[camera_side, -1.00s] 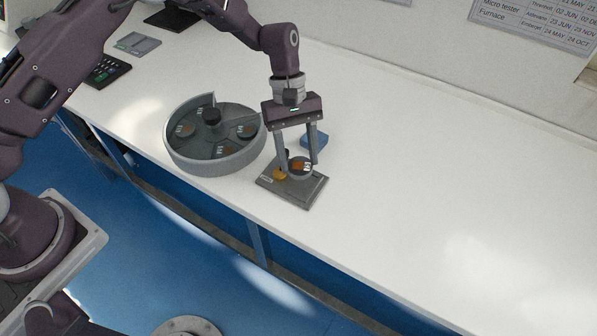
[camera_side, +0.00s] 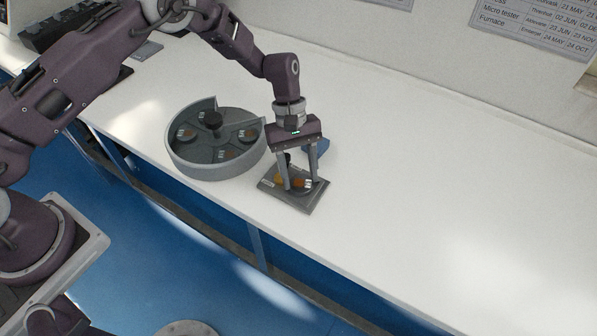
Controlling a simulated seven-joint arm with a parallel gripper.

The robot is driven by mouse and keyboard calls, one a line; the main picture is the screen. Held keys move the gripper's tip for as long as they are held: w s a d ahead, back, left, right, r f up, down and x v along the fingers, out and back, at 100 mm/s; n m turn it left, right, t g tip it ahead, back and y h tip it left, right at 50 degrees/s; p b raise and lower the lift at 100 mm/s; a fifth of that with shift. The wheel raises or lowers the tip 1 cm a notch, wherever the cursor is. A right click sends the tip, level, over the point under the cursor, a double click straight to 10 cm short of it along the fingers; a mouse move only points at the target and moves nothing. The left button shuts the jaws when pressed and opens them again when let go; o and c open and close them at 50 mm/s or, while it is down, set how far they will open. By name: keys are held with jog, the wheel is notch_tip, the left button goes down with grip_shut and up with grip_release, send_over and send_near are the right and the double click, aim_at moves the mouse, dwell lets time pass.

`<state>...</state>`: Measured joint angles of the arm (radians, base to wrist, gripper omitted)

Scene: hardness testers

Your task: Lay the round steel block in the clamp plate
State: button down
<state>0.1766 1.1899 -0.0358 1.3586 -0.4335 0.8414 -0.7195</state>
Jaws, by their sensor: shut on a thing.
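The block has an orange-brown patch and a small white label on top. It is at or just above the plate's surface; I cannot tell whether it touches. The fingers partly hide the block and the middle of the plate.
A round grey carousel tray (camera_side: 205,171) with several similar blocks and a dark centre knob stands just left of the plate. A blue item (camera_side: 321,146) lies behind my gripper. The bench to the right is clear. The bench's front edge is close to the plate.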

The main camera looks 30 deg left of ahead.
jog(key=c, duration=0.6)
grip_release()
jog(key=shift+s+a+f, duration=0.1)
jog(key=shift+s+f, duration=0.15)
jog(key=shift+f, duration=0.35)
jog(key=v, duration=1.3)
jog(key=shift+w+d+r, duration=0.15)
jog(key=shift+d+r, duration=0.15)
jog(key=s+a+r+m+t+y, duration=0.1)
jog(key=s+a+r+m, duration=0.1)
jog(key=s+r, duration=0.35)
jog(key=s+a+r+m+t, duration=0.1)
jog(key=s+a+r+t, duration=0.15)
jog(key=r, duration=0.55)
jog(key=s+a+r+m+t+y, duration=0.1)
jog(key=s+a+r+m, duration=0.2)
jog(key=r, duration=0.4)
jog(key=s+a+m+t, duration=0.1)
jog(key=s, duration=0.5)
jog(key=s+a+m+t+y, duration=0.1)
jog(key=s+a, duration=0.1)
jog(key=s, duration=0.4)
jog(key=s+a+r+m+t, duration=0.1)
jog(key=s+a+t, duration=0.1)
jog(key=s, duration=0.5)
jog(key=shift+s+m+y, duration=0.1)
jog(key=shift+m+y, duration=0.2)
jog(key=shift+m, duration=0.1)
